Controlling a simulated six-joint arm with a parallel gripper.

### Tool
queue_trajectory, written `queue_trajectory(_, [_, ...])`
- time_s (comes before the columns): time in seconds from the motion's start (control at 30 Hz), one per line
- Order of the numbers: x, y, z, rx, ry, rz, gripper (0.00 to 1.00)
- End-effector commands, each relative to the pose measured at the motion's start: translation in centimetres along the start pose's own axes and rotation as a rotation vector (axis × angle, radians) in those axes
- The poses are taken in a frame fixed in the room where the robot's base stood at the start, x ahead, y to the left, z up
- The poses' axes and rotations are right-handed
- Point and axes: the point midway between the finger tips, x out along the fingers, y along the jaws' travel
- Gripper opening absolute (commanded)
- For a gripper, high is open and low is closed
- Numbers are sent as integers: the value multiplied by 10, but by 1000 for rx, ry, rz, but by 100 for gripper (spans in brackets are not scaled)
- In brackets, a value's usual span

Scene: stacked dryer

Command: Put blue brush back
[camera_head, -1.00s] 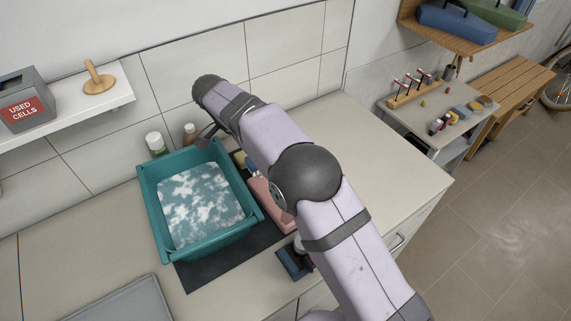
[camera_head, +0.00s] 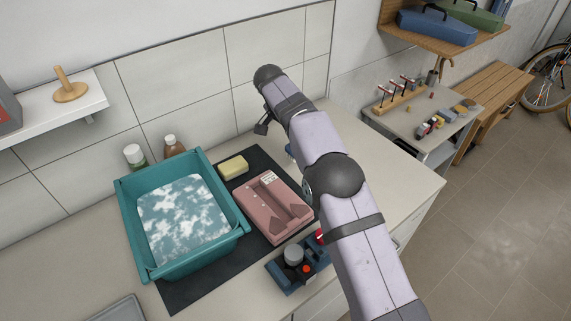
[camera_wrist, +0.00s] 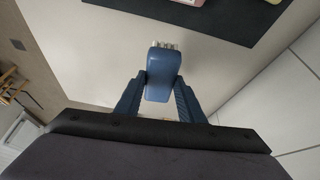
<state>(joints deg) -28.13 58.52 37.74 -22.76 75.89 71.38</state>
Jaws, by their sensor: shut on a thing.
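The blue brush (camera_wrist: 163,68) has a rounded blue body with pale bristles at its far end in the wrist view. My gripper (camera_wrist: 160,100) is shut on it, one blue finger on each side. The brush is held over the bare beige counter, beyond the black mat's edge. In the head view, my arm hides most of the gripper; a small blue patch (camera_head: 289,150) beside the arm may be the brush or a finger, I cannot tell which.
A black mat (camera_head: 190,297) bears a pink block (camera_head: 268,203) and a yellow sponge (camera_head: 233,167). A teal basin (camera_head: 240,232) of foamy water stands left. A blue device (camera_head: 283,278) sits at the front edge. Bottles (camera_head: 135,156) stand by the tiled wall. The counter right of my arm is clear.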

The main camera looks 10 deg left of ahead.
Motion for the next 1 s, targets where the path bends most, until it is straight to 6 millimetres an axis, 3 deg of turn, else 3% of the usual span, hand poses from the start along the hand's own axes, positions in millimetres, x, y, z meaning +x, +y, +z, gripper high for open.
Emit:
queue_trajectory(0.2, [-14,-29,-2,-342,8,-155,14])
queue_trajectory(0.5, [-21,-50,-4,-738,18,-330,14])
queue_trajectory(0.73, [-22,-53,-6,-916,23,-407,14])
queue_trajectory(1.0, [-23,-54,-5,-987,26,-439,14])
